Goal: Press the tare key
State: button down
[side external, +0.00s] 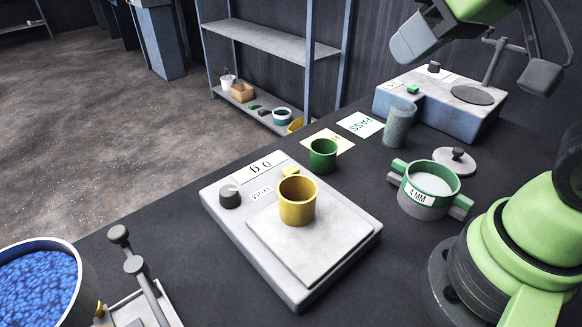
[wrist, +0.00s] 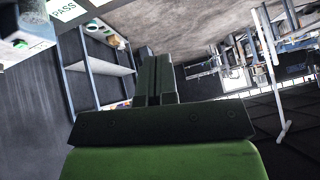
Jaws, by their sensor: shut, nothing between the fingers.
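A pale bench scale (side external: 232,222) sits on the dark table in the side external view. Its display (side external: 259,166) shows a reading upside down to this camera, perhaps "0 g". A small yellow key (side external: 291,171), likely the tare key, lies behind a yellow cup (side external: 297,203), which partly hides it. The cup stands on the weighing plate (side external: 335,232). In the wrist view my gripper (wrist: 157,62) is shut and empty, with the scale out of sight. My fingertips cannot be made out in the side view, where my arm is at the right, away from the scale.
A black knob (side external: 230,196) rises from the scale. A green cup (side external: 323,155), a green sieve pan (side external: 428,187), a grey cylinder (side external: 399,128) and a blue machine (side external: 440,112) stand beyond. A bucket of blue pellets (side external: 40,280) is front left.

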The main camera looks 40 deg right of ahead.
jog(key=w+a+f+n, duration=0.1)
jog(key=w+f+n, duration=0.45)
jog(key=w, duration=0.45)
jog(key=n+t, duration=0.1)
jog(key=n, duration=0.6)
send_over(290, 171)
notch_tip(290, 171, down, 8)
jog(key=shift+y, duration=0.4)
jog(key=shift+f, duration=4.45)
jog(key=shift+f, duration=0.1)
jog(key=shift+f, duration=0.3)
jog(key=shift+f, duration=0.45)
jog(key=shift+r, duration=0.85)
